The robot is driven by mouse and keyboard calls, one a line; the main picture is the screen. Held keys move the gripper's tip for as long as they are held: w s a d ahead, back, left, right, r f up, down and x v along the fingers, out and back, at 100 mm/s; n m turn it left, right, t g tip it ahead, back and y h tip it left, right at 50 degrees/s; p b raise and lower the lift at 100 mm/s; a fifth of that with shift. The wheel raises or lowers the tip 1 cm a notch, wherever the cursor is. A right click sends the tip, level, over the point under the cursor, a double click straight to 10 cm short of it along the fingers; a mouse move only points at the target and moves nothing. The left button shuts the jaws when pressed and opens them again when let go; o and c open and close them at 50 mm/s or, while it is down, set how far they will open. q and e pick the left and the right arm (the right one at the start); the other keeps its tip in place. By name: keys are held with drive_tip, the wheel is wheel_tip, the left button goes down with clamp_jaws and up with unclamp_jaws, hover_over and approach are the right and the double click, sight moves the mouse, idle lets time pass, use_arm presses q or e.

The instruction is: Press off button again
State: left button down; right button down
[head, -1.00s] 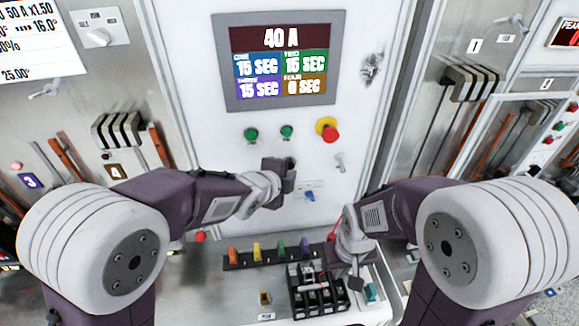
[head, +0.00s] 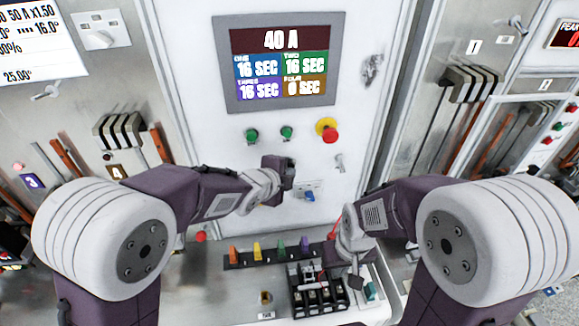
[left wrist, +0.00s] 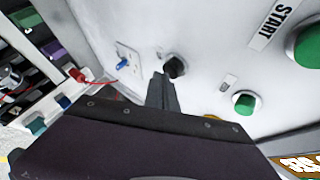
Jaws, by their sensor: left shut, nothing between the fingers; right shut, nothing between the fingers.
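A black round button (left wrist: 174,67) sits on the white panel in the left wrist view; I take it as the off button, though I read no label on it. My left gripper (left wrist: 161,80) is shut and empty, its tip right beside and overlapping the button's edge; I cannot tell whether they touch. In the head view my left gripper (head: 283,172) is up against the panel below the green buttons and largely covers that spot. My right gripper (head: 346,275) is shut and empty above the right side of the black breaker block (head: 312,300).
The display (head: 281,62) reads 40 A with several timers. Below it are two green buttons (head: 287,133) and a red emergency knob (head: 329,133) on yellow. A blue switch (head: 309,196) is close right of my left gripper. Coloured plugs (head: 257,250) line the bench.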

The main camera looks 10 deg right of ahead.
use_arm(q)
drive_tip(key=shift+w+p, duration=0.35)
drive_tip(key=shift+w, duration=0.1)
idle(0.3)
drive_tip(key=shift+s+b, duration=0.95)
drive_tip(key=shift+b, duration=0.15)
